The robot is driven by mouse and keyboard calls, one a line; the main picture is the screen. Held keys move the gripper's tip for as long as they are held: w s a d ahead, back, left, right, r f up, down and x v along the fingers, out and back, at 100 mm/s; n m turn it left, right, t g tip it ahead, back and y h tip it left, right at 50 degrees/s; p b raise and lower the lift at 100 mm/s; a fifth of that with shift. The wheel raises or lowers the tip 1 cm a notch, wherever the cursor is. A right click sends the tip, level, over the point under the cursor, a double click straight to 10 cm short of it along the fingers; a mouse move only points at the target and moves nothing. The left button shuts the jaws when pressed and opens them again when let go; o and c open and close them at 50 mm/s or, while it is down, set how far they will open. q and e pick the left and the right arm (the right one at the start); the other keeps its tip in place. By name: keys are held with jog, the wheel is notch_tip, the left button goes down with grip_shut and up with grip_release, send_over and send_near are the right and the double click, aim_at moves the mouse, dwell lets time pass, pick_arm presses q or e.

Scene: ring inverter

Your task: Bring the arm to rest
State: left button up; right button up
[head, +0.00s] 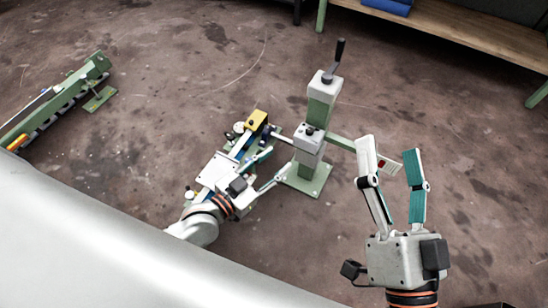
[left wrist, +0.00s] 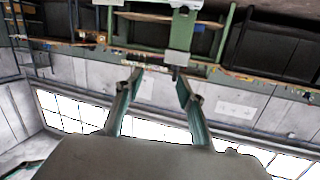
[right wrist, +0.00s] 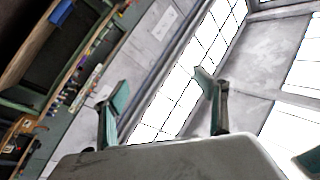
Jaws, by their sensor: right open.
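My left gripper (head: 281,158) reaches in from the lower left, over the low green fixture and just left of the green post. In the left wrist view its two fingers (left wrist: 157,73) stand apart with nothing between them. My right gripper (head: 390,146) is raised at the right, pointing up the picture, fingers spread and empty. The right wrist view also shows its fingers (right wrist: 160,84) apart. The green post (head: 324,100) stands upright on a flat base plate, with a black crank handle (head: 338,55) on top. My left arm partly hides the low fixture with the yellow block (head: 257,120).
A long green machine (head: 57,98) lies at the far left. A wooden-topped bench (head: 455,28) with a blue item (head: 390,6) is at the top right. A side arm from the post ends in a pale box (head: 384,162) behind my right fingers. Brown floor (head: 190,60) is clear between.

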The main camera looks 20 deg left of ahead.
jog(key=d+f+n+g+h+p, duration=0.1)
jog(key=d+f+n+g+p, duration=0.15)
jog(key=f, duration=0.55)
jog(key=d+f+n+g+h+p, duration=0.1)
jog(key=f+n+g+p, duration=0.2)
jog(key=f, duration=0.6)
pick_arm(q)
jog(key=s+a+g+y+p, duration=0.1)
jog(key=s+a+g+p, duration=0.1)
jog(key=s, duration=0.6)
jog(key=s+a+f+n+g+y+p, duration=0.1)
jog(key=s+a+g+y+p, duration=0.1)
jog(key=s, duration=0.6)
jog(key=shift+s+a+g+y, duration=0.3)
jog(key=shift+s+a+g, duration=0.05)
jog(key=shift+a+g, duration=0.05)
pick_arm(e)
jog(key=s+d+f+g+h, duration=0.1)
jog(key=s+d+f, duration=0.2)
jog(key=d+f, duration=0.2)
jog(key=s+d+f+g+h, duration=0.2)
jog(key=s+d+f, duration=0.2)
jog(key=f, duration=0.5)
jog(key=shift+d+n+h, duration=0.3)
jog(key=shift+d+n, duration=0.05)
jog(key=shift+d, duration=0.1)
pick_arm(q)
jog(key=shift+f, duration=0.1)
